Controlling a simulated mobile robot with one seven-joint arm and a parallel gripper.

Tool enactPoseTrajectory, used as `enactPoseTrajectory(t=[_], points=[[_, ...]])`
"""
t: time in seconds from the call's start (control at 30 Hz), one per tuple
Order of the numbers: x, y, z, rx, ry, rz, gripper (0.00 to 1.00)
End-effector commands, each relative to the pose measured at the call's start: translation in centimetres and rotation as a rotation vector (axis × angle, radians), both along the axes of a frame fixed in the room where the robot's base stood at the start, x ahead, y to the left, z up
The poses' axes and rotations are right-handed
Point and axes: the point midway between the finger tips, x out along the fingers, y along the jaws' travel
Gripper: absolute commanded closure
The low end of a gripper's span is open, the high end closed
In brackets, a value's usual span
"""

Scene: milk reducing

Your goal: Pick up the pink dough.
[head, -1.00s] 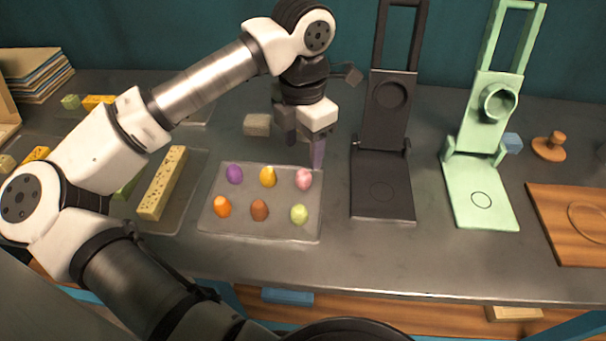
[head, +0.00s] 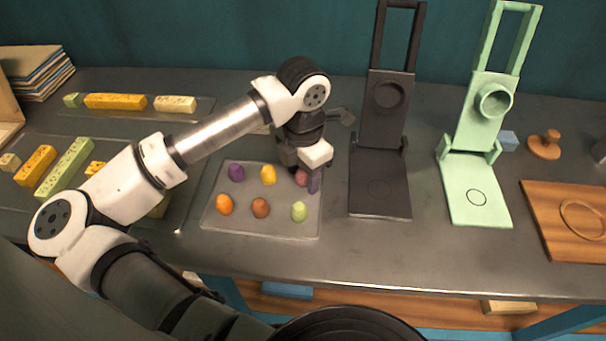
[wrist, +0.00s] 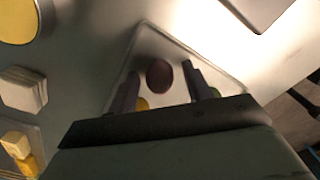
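The pink dough (head: 301,178) sits at the back right corner of a grey tray (head: 265,230), partly covered by my gripper (head: 303,172) in the head view. In the wrist view my gripper (wrist: 162,72) is open, and a dark, shadowed reddish lump, which looks like the pink dough (wrist: 159,75), lies between its two fingertips. Whether the fingers touch it is not clear.
Purple (head: 236,172), yellow (head: 268,174), orange (head: 224,204), brown (head: 261,208) and green (head: 299,212) lumps share the tray. A black press (head: 381,185) stands close on the right, with a green press (head: 476,190) beyond it. Long dotted bars lie left.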

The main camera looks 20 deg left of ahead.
Motion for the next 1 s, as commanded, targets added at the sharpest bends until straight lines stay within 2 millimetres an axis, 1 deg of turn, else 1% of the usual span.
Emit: enactPoseTrajectory(t=[0.03, 0.3, 0.53, 0.63, 0.77, 0.9, 1.0], points=[[0.0, 0.0, 0.0, 0.0, 0.0, 0.0, 0.57], [0.0, 0.0, 0.0, 0.0, 0.0, 0.0, 0.92], [0.0, 0.0, 0.2, 0.0, 0.0, 0.0, 0.92], [0.1, 0.1, 0.9, 0.002, -0.002, 0.001, 0.92], [0.1, 0.1, 3.1, 0.004, -0.003, 0.002, 0.92], [0.1, 0.1, 6.1, 0.003, -0.003, 0.002, 0.92], [0.1, 0.0, 7.9, 0.003, -0.003, 0.0, 0.92]])
